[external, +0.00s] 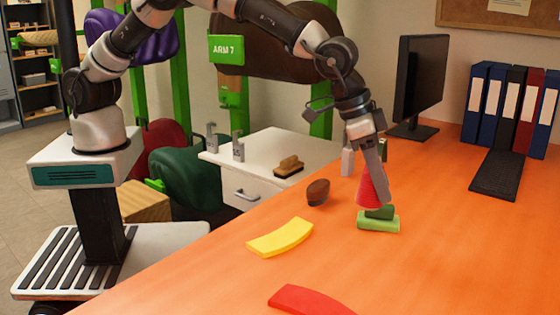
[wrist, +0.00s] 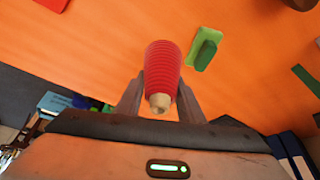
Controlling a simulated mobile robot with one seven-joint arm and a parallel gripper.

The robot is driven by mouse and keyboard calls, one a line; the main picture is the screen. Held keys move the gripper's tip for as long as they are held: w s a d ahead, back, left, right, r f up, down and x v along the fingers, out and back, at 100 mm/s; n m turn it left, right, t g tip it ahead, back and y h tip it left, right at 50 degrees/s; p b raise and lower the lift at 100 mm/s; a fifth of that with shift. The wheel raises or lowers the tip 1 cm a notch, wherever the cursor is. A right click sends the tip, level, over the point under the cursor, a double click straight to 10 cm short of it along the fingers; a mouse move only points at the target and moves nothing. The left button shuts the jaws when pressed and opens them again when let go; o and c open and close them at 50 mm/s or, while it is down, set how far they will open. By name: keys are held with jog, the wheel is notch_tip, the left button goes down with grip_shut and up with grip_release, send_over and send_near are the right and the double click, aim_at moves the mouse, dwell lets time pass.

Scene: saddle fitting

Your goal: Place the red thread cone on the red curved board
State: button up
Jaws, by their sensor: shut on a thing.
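My gripper (external: 374,165) is shut on the red thread cone (external: 369,191). In the wrist view the cone (wrist: 162,70) sits between the two fingers (wrist: 161,95), with its pale tip toward the camera. In the external view the cone overlaps the back of a green piece, and I cannot tell its exact height above the table. The red curved board (external: 308,300) lies flat at the front edge of the external view, partly cut off. It is well to the front left of my gripper.
A green board with a darker green block on it (external: 378,221) is close by the cone. A yellow curved board (external: 280,238) and a brown oval object (external: 318,192) lie to the left. A monitor (external: 420,80) and keyboard (external: 498,173) stand behind. The right front table is clear.

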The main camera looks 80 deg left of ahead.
jog(key=s+d+r+m+p, duration=0.1)
jog(key=s+d, duration=1.2)
jog(key=d, duration=0.4)
jog(key=b, duration=0.1)
send_over(327, 309)
jog(key=shift+f, duration=4.75)
jog(key=shift+f, duration=0.25)
jog(key=o, duration=1.1)
jog(key=shift+r, duration=0.1)
